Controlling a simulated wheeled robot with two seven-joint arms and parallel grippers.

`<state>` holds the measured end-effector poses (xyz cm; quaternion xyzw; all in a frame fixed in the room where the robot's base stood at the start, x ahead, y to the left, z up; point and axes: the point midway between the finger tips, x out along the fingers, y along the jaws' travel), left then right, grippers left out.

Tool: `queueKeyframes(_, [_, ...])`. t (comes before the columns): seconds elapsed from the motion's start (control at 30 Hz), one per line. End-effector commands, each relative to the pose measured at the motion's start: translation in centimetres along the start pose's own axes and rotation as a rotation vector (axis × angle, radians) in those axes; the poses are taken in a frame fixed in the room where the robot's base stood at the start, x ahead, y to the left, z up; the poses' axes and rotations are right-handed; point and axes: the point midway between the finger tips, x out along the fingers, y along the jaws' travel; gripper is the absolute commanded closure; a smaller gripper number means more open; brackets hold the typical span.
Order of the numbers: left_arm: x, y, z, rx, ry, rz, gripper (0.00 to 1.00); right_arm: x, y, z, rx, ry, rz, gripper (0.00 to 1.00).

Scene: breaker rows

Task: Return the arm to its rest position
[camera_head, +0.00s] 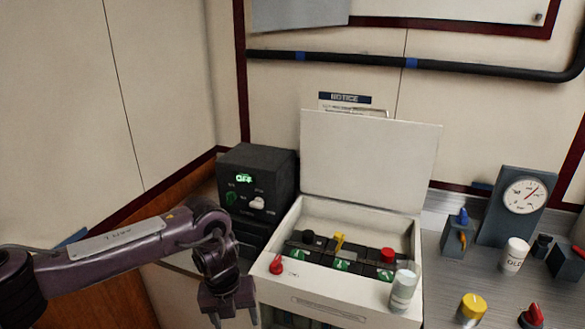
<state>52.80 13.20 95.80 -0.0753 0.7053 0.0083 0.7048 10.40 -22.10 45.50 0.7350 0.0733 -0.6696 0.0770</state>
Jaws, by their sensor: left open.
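My left arm comes in from the left, and my left gripper (231,311) points down in front of the counter's edge. Its two fingers are apart with nothing between them. It is to the left of the white breaker box (330,304) and apart from it. The box's lid (368,160) stands open. Inside are a black knob (308,237), a yellow lever (339,241) and a red knob (387,255), with green-marked switches in front. My right gripper is not in view.
A red-knobbed lever (277,265) and a pale cylinder (403,290) are at the box's front. A dark unit (257,183) with a green "OFF" display stands behind my gripper. A gauge (524,195), a white cup (514,254) and a yellow knob (473,306) are at right.

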Motion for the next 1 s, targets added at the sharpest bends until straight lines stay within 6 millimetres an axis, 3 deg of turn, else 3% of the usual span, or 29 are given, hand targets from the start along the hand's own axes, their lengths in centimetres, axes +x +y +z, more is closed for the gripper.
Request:
queueKeyframes(0.37, [5.2,-7.2,-0.2,-0.199,0.049,-0.268,0.37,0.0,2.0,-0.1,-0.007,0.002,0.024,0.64])
queueKeyframes(0.57, [9.9,-11.8,-0.1,-0.476,0.115,-0.490,0.37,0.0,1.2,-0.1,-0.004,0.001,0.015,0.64])
queueKeyframes(0.67, [13.5,-13.1,0.2,-0.715,0.162,-0.612,0.37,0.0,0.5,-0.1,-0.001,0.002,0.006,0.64])
queueKeyframes(0.77, [17.8,-12.7,0.3,-0.988,0.204,-0.700,0.37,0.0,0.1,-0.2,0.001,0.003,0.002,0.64])
queueKeyframes(0.83, [21.5,-11.2,-0.2,-1.195,0.226,-0.733,0.37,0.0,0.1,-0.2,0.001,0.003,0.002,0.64])
queueKeyframes(1.0, [31.1,-4.8,-4.2,-1.693,0.237,-0.725,0.37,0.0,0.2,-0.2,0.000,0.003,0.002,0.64])
